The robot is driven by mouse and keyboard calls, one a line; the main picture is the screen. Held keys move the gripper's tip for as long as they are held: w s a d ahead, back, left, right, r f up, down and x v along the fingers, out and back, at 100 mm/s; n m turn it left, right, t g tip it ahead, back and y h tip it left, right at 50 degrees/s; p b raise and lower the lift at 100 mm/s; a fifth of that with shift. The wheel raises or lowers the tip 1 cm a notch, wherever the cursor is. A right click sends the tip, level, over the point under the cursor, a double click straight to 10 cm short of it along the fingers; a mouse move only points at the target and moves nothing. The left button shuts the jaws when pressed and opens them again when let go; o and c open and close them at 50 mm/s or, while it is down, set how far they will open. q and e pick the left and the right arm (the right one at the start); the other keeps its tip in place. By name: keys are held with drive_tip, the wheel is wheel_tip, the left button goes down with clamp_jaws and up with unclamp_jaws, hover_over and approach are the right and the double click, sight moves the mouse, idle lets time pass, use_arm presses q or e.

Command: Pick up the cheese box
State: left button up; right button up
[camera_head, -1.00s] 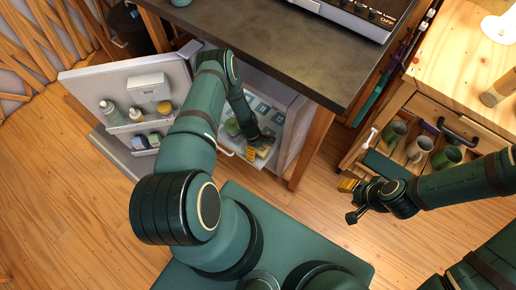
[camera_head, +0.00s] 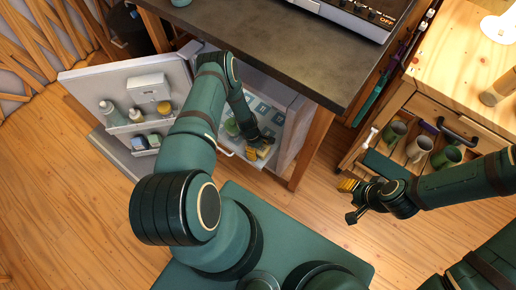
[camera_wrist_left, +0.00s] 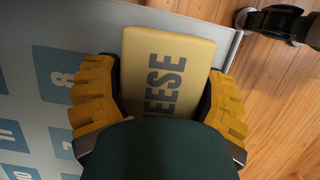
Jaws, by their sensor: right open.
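The cheese box (camera_wrist_left: 168,68) is a pale yellow block with dark lettering ending in "EESE". In the left wrist view it lies between the yellow fingers of my left gripper (camera_wrist_left: 160,102). The dark finger pads sit against both its sides with no clear gap, and its near end is hidden by my gripper. In the head view my left gripper (camera_head: 258,152) is low inside the open fridge, and the box is hardly distinguishable from the yellow fingers there. My right gripper (camera_head: 350,186) is empty, away to the right by the drawer.
The fridge door (camera_head: 125,85) stands open to the left, with bottles and small packs on its shelves. A dark countertop (camera_head: 270,45) overhangs the fridge. A wooden drawer (camera_head: 440,130) with several mugs is open at right. The wooden floor in front is clear.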

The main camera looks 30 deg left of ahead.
use_arm(q)
drive_tip(key=c, duration=0.3)
